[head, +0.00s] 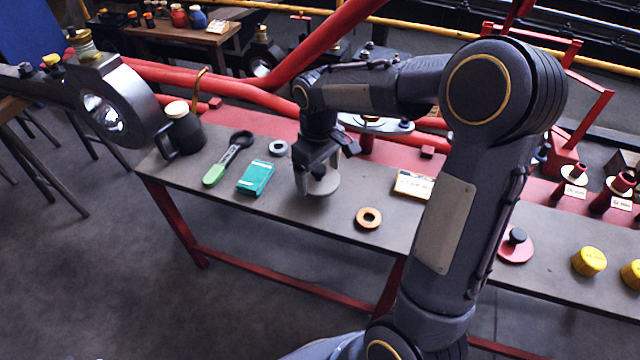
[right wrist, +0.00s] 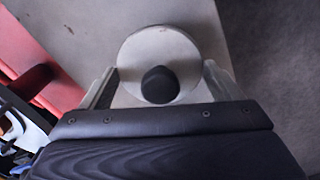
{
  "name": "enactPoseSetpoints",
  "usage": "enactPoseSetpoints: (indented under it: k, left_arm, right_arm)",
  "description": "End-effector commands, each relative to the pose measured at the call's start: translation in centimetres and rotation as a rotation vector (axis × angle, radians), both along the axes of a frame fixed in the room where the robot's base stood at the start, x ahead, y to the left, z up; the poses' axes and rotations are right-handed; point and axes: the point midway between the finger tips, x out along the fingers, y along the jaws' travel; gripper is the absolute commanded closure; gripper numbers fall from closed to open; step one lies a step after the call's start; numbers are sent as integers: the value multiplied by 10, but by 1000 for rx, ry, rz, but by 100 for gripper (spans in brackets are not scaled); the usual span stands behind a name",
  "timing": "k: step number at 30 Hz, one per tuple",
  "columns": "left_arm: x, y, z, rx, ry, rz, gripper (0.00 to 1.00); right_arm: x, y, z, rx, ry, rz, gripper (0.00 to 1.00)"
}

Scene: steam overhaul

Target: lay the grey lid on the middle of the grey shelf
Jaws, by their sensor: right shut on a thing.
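The grey lid (head: 322,186) is a round pale disc at my right gripper (head: 317,172) in the head view. In the right wrist view the lid (right wrist: 160,52) shows from above with a black knob (right wrist: 159,85), between the fingers of the right gripper (right wrist: 160,82). The right gripper is shut on the lid. The grey shelf (head: 325,214) is the long top on red legs below it. The lid is over or on the shelf near its front edge; I cannot tell whether they touch. My left gripper is out of view.
On the shelf left of the lid are a teal box (head: 256,177), a green-handled tool (head: 226,160), a grey ring (head: 278,148) and a black can (head: 183,132). Red pipes run behind.

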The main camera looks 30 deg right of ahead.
Motion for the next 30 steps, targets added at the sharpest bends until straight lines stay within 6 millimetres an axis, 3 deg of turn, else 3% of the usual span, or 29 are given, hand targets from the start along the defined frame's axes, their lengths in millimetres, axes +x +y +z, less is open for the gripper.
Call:
enactPoseSetpoints:
  k: [5, 13, 24, 25, 28, 30]
  left_arm:
    - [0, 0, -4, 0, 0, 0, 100]
    - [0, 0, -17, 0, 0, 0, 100]
    - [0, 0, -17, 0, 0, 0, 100]
    - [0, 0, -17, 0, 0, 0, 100]
    - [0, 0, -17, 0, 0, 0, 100]
    - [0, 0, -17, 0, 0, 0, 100]
  right_arm:
    - [5, -4, -8, 1, -2, -2, 58]
    - [8, -7, -42, 0, -1, -1, 58]
    - [8, -7, -45, 1, -2, -1, 58]
    - [8, -7, -46, 0, 0, -1, 14]
    - [8, -7, -45, 0, 0, -1, 1]
    - [8, -7, -45, 0, 0, -1, 0]
